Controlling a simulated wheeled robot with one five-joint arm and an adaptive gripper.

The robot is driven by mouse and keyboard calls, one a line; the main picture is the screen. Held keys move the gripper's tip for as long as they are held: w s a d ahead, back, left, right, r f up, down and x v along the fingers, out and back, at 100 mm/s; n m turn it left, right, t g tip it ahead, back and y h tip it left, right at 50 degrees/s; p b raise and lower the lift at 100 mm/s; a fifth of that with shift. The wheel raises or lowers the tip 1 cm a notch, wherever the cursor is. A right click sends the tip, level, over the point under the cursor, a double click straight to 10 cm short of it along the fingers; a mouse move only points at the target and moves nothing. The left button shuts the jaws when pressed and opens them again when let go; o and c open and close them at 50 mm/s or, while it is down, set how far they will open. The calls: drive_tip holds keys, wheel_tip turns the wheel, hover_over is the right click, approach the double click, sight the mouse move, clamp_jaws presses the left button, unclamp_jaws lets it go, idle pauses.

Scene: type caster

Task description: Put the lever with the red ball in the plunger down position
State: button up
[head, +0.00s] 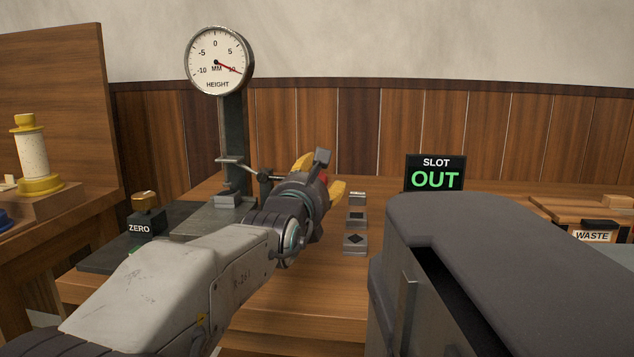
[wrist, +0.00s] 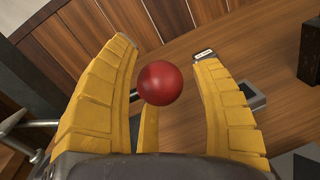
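In the head view my gripper (head: 321,174) is beside the gauge stand, and only a sliver of the red ball (head: 324,177) shows between the fingers. The height gauge (head: 216,61) on its dark post has its needle near 10 on the right side. The lever's angle is mostly hidden by my arm.
A SLOT sign (head: 435,173) reads OUT. Small grey blocks (head: 355,242) lie in a row on the wooden bench (head: 310,290). A ZERO box (head: 146,222) stands left, a WASTE bin (head: 598,232) right. A dark grey machine body (head: 500,240) fills the right foreground.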

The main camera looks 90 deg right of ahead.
drive_tip(key=shift+o, duration=0.4)
drive_tip(key=shift+a, duration=0.2)
drive_tip(key=v, duration=1.1)
drive_tip(key=shift+w+a, duration=0.1)
drive_tip(key=shift+a, duration=0.2)
